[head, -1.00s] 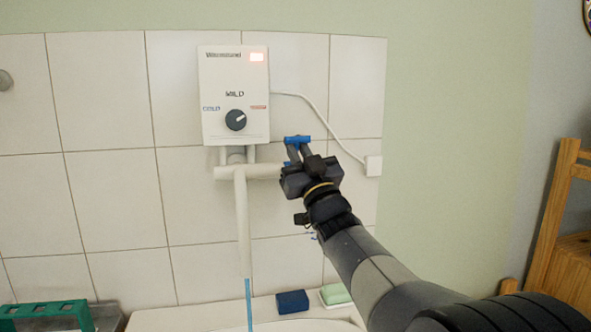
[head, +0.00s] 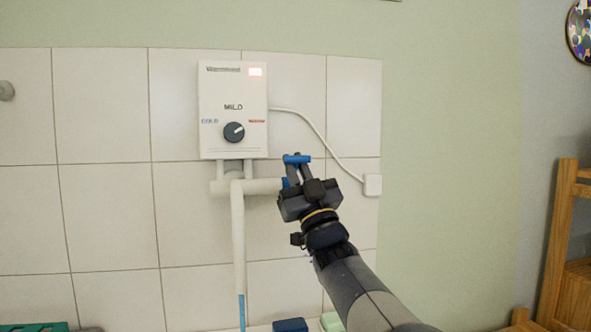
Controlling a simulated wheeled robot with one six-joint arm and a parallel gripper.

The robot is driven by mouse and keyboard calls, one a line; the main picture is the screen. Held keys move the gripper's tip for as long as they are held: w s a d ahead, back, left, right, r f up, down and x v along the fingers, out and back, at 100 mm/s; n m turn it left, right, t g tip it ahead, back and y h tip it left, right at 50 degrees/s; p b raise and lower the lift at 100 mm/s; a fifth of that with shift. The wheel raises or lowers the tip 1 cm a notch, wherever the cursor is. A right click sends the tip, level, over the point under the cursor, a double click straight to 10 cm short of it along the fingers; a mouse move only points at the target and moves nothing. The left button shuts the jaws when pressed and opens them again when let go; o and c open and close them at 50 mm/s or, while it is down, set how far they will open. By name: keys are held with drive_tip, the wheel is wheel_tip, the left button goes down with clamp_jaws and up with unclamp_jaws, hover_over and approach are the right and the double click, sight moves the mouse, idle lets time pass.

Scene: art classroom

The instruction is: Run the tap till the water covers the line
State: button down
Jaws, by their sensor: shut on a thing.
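The tap is a white pipe (head: 238,235) with a downward spout under a white water heater (head: 233,85) on the tiled wall. Its blue handle (head: 297,158) is at the right end of the cross pipe. My gripper (head: 297,174) is shut on the blue handle. Blue water (head: 242,312) runs from the spout's end and leaves the bottom of the view. The vessel below and any line on it are out of view.
A dark blue block (head: 290,325) and a pale green block (head: 332,322) sit on the ledge at the bottom. A green crate (head: 35,327) is at bottom left. A white cord (head: 322,136) runs to a wall socket (head: 372,185). Wooden furniture (head: 570,240) stands at right.

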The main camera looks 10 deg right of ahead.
drive_tip(key=c, duration=1.6)
unclamp_jaws()
drive_tip(key=shift+o, duration=0.2)
drive_tip(key=shift+f, duration=0.1)
drive_tip(key=b+v, duration=0.1)
drive_tip(key=v, duration=0.9)
drive_tip(key=shift+s+f, duration=0.15)
drive_tip(key=shift+s, duration=0.15)
drive_tip(key=shift+d, duration=0.1)
drive_tip(key=p+x, duration=0.1)
drive_tip(key=x, duration=1)
drive_tip(key=shift+f, duration=0.2)
